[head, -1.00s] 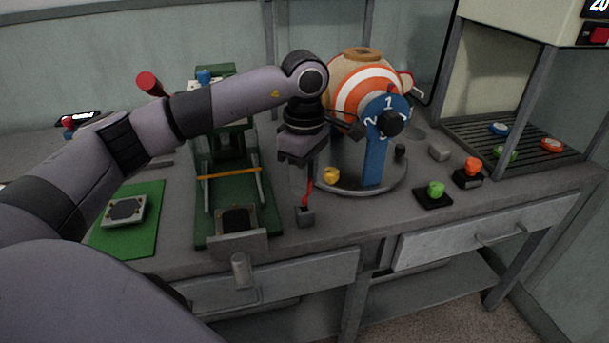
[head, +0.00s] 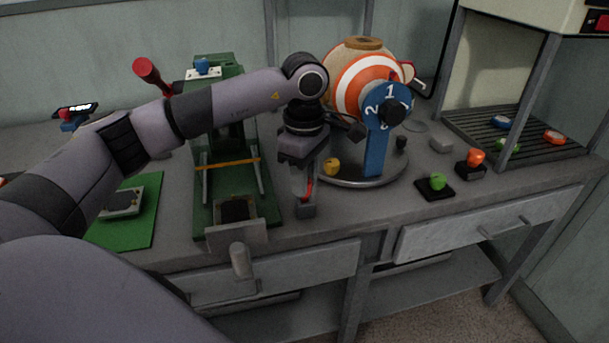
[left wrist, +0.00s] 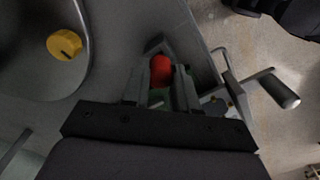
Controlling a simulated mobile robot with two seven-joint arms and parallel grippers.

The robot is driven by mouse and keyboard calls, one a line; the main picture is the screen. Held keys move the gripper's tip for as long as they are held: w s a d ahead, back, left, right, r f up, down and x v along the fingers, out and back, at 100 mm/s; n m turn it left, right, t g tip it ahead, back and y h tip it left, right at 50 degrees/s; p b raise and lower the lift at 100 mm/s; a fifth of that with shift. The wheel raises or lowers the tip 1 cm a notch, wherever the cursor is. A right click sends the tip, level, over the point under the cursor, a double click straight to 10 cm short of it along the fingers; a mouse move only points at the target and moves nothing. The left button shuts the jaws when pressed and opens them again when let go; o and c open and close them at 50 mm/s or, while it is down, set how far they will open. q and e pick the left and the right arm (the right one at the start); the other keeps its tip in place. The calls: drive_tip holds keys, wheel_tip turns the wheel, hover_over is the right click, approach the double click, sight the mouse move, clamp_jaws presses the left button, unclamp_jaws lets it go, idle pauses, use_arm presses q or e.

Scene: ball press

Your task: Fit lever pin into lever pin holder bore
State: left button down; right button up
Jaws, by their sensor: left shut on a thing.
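My left gripper (head: 304,195) points down near the table's front edge, between the green press and the striped drum. It is shut on a red lever pin (head: 308,188). The pin's red end (left wrist: 160,68) shows between the two fingers in the left wrist view. A small grey block (head: 305,211), which looks like the lever pin holder, is at the pin's lower end. In the left wrist view the holder's grey rim (left wrist: 153,45) shows just beyond the pin. The bore is hidden, so I cannot tell whether the pin is inside it. My right gripper is not in view.
The green press (head: 205,220) stands close on the left, with a red-ended lever (head: 145,70). The striped drum (head: 350,85) on its round base is close on the right, with a yellow knob (head: 332,167). Green (head: 438,181) and orange (head: 476,158) buttons lie farther right.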

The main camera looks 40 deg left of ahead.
use_arm(q)
drive_tip(key=shift+f+b, duration=0.65)
drive_tip(key=shift+f, duration=0.35)
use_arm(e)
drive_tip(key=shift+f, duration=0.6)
use_arm(q)
drive_tip(key=c, duration=0.8)
unclamp_jaws()
drive_tip(key=shift+r, duration=0.35)
wheel_tip(320, 180, up, 7)
drive_tip(key=shift+f, duration=0.2)
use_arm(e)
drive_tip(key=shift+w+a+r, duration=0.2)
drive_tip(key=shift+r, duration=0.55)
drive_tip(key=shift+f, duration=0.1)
